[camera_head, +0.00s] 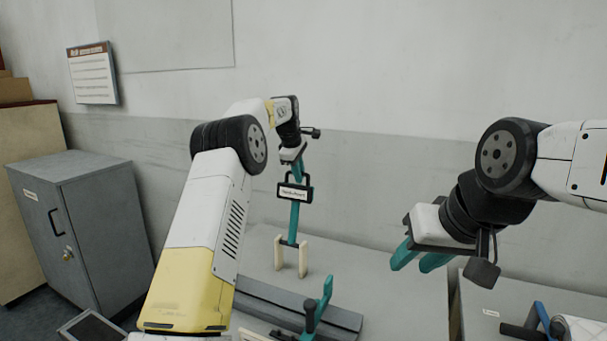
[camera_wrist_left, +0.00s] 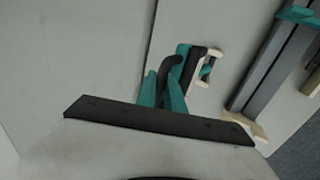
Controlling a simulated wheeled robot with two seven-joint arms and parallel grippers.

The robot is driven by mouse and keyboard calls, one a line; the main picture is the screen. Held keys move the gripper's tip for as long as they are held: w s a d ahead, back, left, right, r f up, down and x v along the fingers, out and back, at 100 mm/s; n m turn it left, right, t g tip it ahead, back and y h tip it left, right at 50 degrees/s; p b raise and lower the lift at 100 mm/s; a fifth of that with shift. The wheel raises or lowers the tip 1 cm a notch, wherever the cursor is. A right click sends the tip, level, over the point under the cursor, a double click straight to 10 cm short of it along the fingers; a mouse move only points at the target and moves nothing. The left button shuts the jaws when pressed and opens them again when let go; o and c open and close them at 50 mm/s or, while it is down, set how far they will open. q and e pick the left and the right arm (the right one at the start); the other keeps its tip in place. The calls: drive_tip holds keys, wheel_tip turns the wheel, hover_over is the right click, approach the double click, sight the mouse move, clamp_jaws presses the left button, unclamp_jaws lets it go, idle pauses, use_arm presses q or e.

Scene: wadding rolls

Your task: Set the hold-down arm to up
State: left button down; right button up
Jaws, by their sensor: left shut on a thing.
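The hold-down arm (camera_head: 294,222) is a teal bar with a black-framed label plate near its top, and it stands close to upright between two pale wooden posts (camera_head: 291,257). My left gripper (camera_head: 296,172) is at its top, shut on the black handle; the fingers partly hide the grip. In the left wrist view, the teal fingers (camera_wrist_left: 163,92) close around the black handle (camera_wrist_left: 170,70), with the pale posts beyond. My right gripper (camera_head: 421,258) hangs over the table at the right, its teal fingers apart and empty, away from the arm.
A long grey channel (camera_head: 290,306) lies on the table in front, with another teal lever (camera_head: 325,295) and a dark knob. A side surface at the right holds a white roll (camera_head: 583,328) and a blue part (camera_head: 543,316). A grey cabinet (camera_head: 100,215) stands left.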

use_arm(q)
drive_tip(key=shift+w+f, duration=0.15)
drive_tip(key=shift+f, duration=0.1)
drive_tip(key=c, duration=1.5)
unclamp_jaws()
drive_tip(key=shift+w+d, duration=0.1)
drive_tip(key=shift+o, duration=0.2)
drive_tip(key=shift+f, duration=0.1)
drive_tip(key=shift+f, duration=0.1)
drive_tip(key=shift+s, duration=0.2)
drive_tip(key=v, duration=0.7)
drive_tip(key=shift+w+r, duration=0.15)
drive_tip(key=shift+r, duration=0.6)
